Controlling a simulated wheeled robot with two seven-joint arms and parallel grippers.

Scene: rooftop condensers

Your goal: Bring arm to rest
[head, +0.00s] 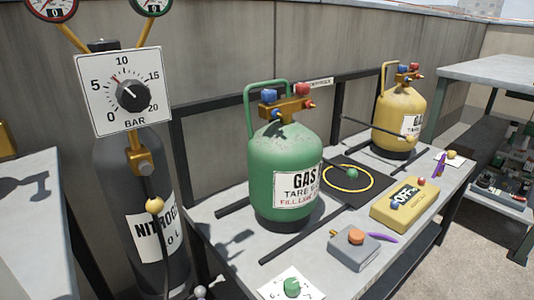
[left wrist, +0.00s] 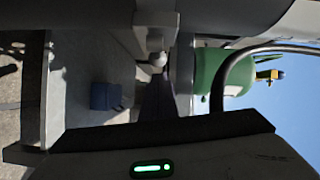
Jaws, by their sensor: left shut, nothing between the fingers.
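My left gripper (left wrist: 156,32) shows at the top middle of the left wrist view, dark and partly in shadow. It is shut with nothing held and stands apart from the green gas cylinder (left wrist: 207,72), which appears sideways there. Neither arm shows in the head view. My right gripper is not in view. In the head view the green gas cylinder (head: 283,160) stands upright on the grey bench (head: 228,262).
A nitrogen cylinder (head: 112,180) with a pressure dial (head: 133,95) stands left of the bench. A yellow cylinder (head: 400,115), yellow box (head: 404,204), grey box (head: 354,250) and black mat (head: 332,184) occupy the bench. A shelved table (head: 490,72) stands at right.

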